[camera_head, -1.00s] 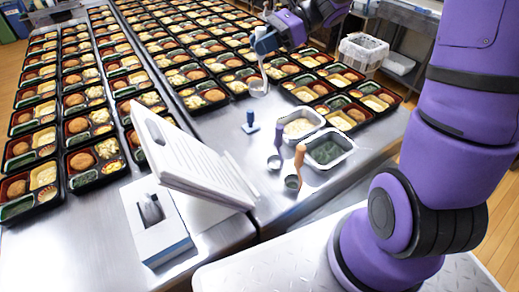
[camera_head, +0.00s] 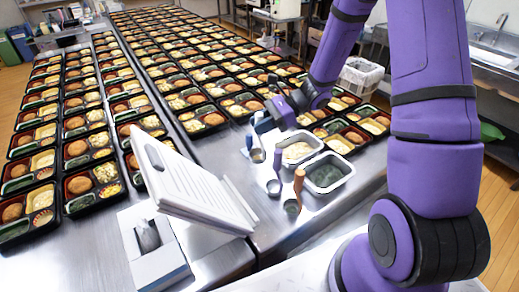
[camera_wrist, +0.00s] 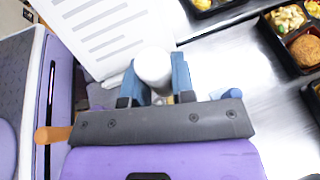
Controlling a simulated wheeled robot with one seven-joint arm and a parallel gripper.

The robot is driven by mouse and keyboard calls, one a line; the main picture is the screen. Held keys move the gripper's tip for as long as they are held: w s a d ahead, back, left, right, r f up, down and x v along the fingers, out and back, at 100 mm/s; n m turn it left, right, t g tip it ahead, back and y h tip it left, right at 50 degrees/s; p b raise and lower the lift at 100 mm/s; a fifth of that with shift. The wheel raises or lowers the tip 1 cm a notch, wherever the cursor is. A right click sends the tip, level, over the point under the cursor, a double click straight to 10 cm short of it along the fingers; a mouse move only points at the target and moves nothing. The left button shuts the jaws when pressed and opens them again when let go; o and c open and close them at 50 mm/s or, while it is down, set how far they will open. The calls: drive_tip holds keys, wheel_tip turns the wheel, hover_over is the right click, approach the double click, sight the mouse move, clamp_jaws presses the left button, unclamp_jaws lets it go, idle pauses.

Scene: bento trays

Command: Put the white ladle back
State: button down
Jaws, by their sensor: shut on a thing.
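My gripper (camera_head: 259,124) has blue fingers and is shut on the white ladle, above the steel table. In the wrist view a round white part of the ladle (camera_wrist: 153,68) shows between the gripper's fingers (camera_wrist: 153,82). In the head view the ladle's small bowl (camera_head: 257,155) hangs below the fingers; its handle is mostly hidden.
Two white tubs, one with pale food (camera_head: 316,140) and one with dark green food (camera_head: 347,163), sit right of the ladles. A slanted white panel (camera_head: 190,185) and a white box (camera_head: 168,262) stand to the left. Rows of bento trays (camera_head: 213,118) fill the tables behind.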

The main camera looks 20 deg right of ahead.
sight(260, 141)
drive_tip(key=shift+f, duration=3.2)
drive_tip(key=c, duration=0.9)
unclamp_jaws()
drive_tip(key=shift+c, duration=0.2)
drive_tip(key=shift+d+r, duration=0.15)
drive_tip(key=shift+r, duration=0.05)
drive_tip(key=w+v, duration=0.1)
drive_tip(key=v, duration=1)
drive_tip(key=s+a+r+n+g+h, duration=0.1)
drive_tip(key=s+a+r+n+h, duration=0.1)
drive_tip(key=s+r+n+h, duration=0.45)
drive_tip(key=s+a+r+n+g+h, duration=0.1)
drive_tip(key=s+a+r+n, duration=0.3)
drive_tip(key=r, duration=0.6)
drive_tip(key=s+d+r+n+t+h, duration=0.2)
drive_tip(key=s+r+n+t+h, duration=0.4)
drive_tip(key=s, duration=0.8)
wheel_tip(260, 141, up, 5)
drive_tip(key=shift+d+f+n, duration=0.1)
drive_tip(key=shift+d+n, duration=0.1)
drive_tip(key=shift+n, duration=0.95)
